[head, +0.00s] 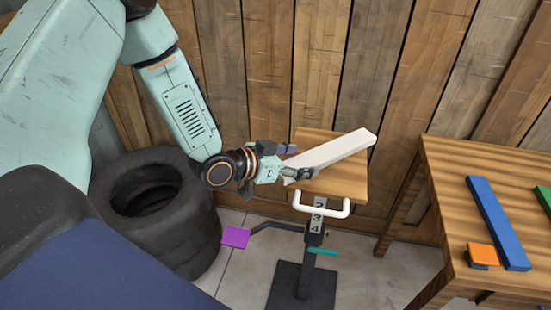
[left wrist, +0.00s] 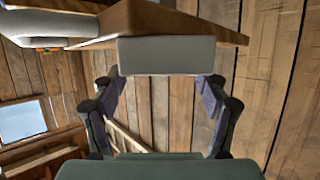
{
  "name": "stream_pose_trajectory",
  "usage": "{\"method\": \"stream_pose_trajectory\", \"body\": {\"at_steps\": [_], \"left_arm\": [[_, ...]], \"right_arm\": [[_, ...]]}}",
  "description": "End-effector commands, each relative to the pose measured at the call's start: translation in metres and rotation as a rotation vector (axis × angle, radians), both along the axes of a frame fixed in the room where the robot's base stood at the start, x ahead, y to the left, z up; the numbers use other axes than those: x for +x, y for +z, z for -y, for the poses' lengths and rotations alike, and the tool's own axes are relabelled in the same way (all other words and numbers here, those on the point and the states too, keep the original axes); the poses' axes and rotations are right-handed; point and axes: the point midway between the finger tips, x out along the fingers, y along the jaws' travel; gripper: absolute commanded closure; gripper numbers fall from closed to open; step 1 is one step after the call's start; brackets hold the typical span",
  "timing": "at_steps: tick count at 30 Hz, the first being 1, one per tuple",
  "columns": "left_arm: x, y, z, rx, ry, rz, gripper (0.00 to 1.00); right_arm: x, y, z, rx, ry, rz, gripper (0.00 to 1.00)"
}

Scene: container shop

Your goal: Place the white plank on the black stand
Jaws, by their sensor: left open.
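The white plank (head: 333,155) lies slanted across the wooden top (head: 345,190) of the black stand (head: 305,285), its far end overhanging at the right. In the left wrist view the plank's near end (left wrist: 166,55) is square to my camera, against the stand's wooden top (left wrist: 190,20). My left gripper (head: 301,161) is open at the plank's near left end. Its fingers (left wrist: 165,84) are spread to both sides of that end, and I cannot tell whether they touch it. My right gripper is not in view.
The stand has a white handle (head: 322,211), a purple pad (head: 235,237) and a teal lever (head: 322,251). Stacked black tyres (head: 195,235) stand at the left. A wooden table (head: 450,215) at the right bears a blue bar (head: 497,222) and an orange block (head: 482,254). A plank wall is behind.

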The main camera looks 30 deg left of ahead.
Motion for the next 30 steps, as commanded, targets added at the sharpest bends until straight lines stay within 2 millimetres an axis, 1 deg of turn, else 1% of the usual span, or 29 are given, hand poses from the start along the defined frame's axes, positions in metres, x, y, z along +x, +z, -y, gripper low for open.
{"method": "stream_pose_trajectory", "body": {"at_steps": [1,7,18,24,30], "left_arm": [[-0.005,0.004,-0.005,-0.003,0.007,0.0,0.26],[-0.024,0.013,-0.014,-0.004,0.005,-0.001,0.26],[-0.053,0.028,-0.031,-0.003,0.005,-0.002,0.26],[-0.065,0.033,-0.038,-0.001,0.005,-0.001,0.26],[-0.071,0.035,-0.04,0.0,0.001,0.0,0.26]], "right_arm": [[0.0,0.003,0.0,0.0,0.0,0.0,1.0],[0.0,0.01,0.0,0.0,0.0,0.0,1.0],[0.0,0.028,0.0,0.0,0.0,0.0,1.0],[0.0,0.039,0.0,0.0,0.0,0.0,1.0],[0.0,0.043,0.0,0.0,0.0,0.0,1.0]]}}
